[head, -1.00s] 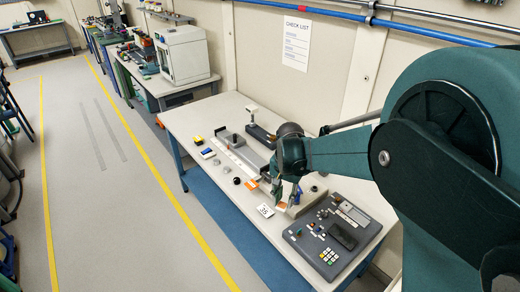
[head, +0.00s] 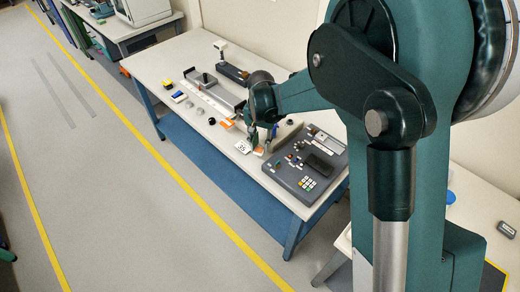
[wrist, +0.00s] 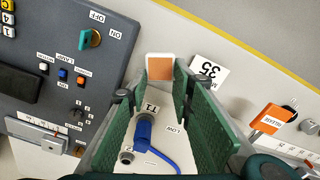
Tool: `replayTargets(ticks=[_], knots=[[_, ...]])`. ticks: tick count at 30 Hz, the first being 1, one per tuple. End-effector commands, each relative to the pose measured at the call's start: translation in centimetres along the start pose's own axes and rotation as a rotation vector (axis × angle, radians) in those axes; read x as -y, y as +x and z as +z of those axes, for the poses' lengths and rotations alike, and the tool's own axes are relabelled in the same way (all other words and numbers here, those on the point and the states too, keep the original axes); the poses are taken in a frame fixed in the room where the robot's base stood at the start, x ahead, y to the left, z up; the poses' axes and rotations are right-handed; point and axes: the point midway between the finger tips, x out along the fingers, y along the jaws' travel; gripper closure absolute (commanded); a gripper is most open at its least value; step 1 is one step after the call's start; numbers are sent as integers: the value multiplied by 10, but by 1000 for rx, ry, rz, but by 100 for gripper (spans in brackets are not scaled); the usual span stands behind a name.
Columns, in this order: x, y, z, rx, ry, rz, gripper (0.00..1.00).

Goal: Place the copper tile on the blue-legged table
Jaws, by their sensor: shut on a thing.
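The copper tile (wrist: 160,68), a small orange-brown square with pale edges, is between the fingertips of my gripper (wrist: 160,88) in the wrist view. The green finger pads are shut on it. In the head view my gripper (head: 263,141) points down at the front part of the blue-legged table (head: 160,69), and the tile shows as a small orange patch (head: 258,152) below it. I cannot tell whether the tile touches the tabletop or hangs just above it.
A dark control panel (head: 305,165) lies right of my gripper. A white card marked 35 (head: 243,147) is close by on the left. An orange-tagged part (wrist: 268,119) and a blue-cabled connector (wrist: 144,132) are near. Another table (head: 465,190) stands at the right.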

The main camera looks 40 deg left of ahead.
Motion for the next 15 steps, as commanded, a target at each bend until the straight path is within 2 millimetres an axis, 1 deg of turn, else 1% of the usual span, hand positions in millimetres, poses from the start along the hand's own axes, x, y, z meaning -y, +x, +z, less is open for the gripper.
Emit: replayTargets(ticks=[11,15], knots=[[0,3,0,0,0,0,85],[0,11,0,0,0,0,85]])
